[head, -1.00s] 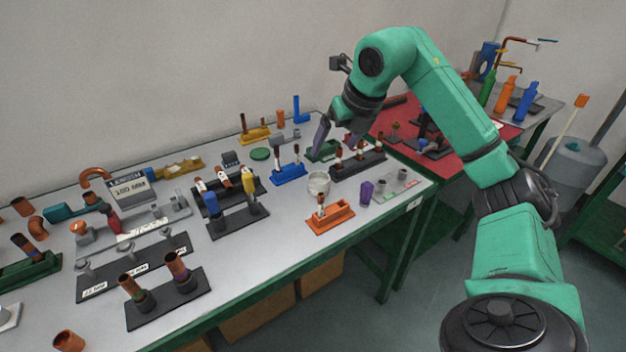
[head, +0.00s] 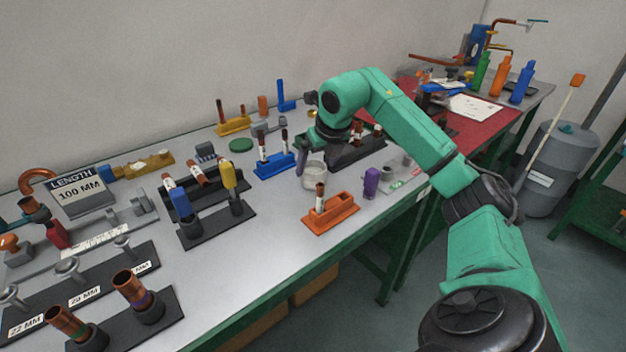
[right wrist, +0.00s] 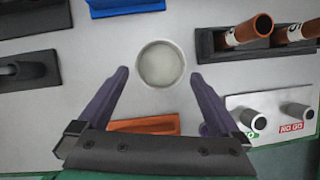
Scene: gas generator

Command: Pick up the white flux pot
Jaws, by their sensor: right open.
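The white flux pot (head: 314,175) is a small round pale pot standing upright on the grey bench. In the right wrist view the pot (right wrist: 161,64) shows from above as a round rim, just beyond and between the fingertips. My right gripper (head: 306,162) is over the bench at the pot, its fingers partly hidden by the wrist. In the right wrist view the right gripper (right wrist: 162,84) has its two purple fingers wide apart with nothing between them touching. My left gripper is not in view.
An orange holder (head: 331,216) with a copper piece stands in front of the pot. A blue holder (head: 274,168) is left of it, a black rack (head: 352,154) behind right, and a purple block (head: 371,182) at right. Bare bench (head: 279,222) lies to the front left.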

